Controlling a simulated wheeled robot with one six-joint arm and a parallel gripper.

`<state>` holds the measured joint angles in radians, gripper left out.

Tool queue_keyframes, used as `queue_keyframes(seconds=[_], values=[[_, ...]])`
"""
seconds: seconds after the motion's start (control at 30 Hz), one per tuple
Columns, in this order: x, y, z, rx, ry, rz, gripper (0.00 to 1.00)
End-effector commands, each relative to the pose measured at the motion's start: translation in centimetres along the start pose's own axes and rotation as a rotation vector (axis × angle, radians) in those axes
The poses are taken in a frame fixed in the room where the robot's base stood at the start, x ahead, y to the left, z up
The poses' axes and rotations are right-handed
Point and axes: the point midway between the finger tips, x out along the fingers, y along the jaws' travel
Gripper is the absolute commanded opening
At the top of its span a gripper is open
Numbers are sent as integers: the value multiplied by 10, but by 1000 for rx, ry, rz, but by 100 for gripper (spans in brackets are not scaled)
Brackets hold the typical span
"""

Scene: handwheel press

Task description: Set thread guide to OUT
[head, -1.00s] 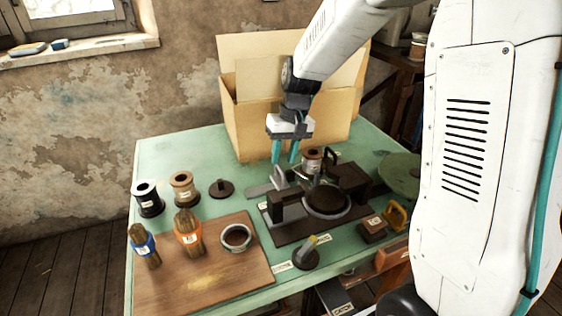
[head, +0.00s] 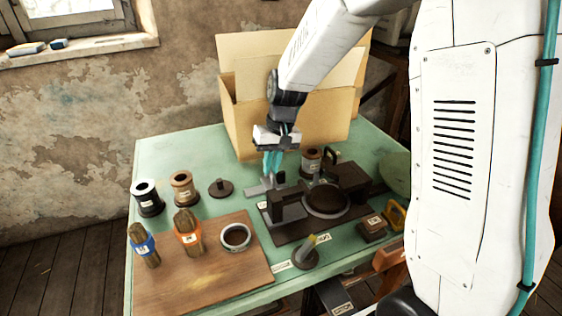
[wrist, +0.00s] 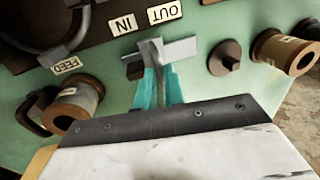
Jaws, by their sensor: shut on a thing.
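The thread guide (wrist: 151,47), a grey metal upright piece on a flat grey rail (wrist: 181,50), stands between the IN label (wrist: 124,25) and the OUT label (wrist: 165,12) in the wrist view. In the head view the guide (head: 279,179) is at the left rear of the dark press. My gripper (head: 272,166) comes down on it from above. Its teal fingers (wrist: 158,80) are shut on the guide's upright in the wrist view, and they hide part of it. A dark block (wrist: 135,69) sits at the rail's left end in the wrist view.
The press's round dark plate (head: 326,200) lies right of the guide. A spool (head: 312,158) stands close behind it, near the FEED label (wrist: 67,65). A dark knobbed disc (head: 221,188) and more spools stand to the left. A cardboard box (head: 300,125) is behind.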

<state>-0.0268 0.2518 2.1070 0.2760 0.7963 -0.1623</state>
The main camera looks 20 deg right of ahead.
Motion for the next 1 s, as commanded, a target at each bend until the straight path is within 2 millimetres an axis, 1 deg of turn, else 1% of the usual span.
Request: queue_keyframes(seconds=[0.03,0.1,0.23,0.33,0.6,0.63,0.67,0.7,1.0], values=[[2,-14,0,-7,-1,0,0],[6,-30,0,-7,0,0,0],[9,-50,0,-4,1,0,0],[11,-56,0,-1,1,-1,0],[11,-59,1,-3,1,-2,0],[11,-59,1,-3,1,-2,19],[11,-59,1,-3,1,-2,27],[11,-58,1,-3,1,-2,32],[8,-54,0,2,2,-1,32]])
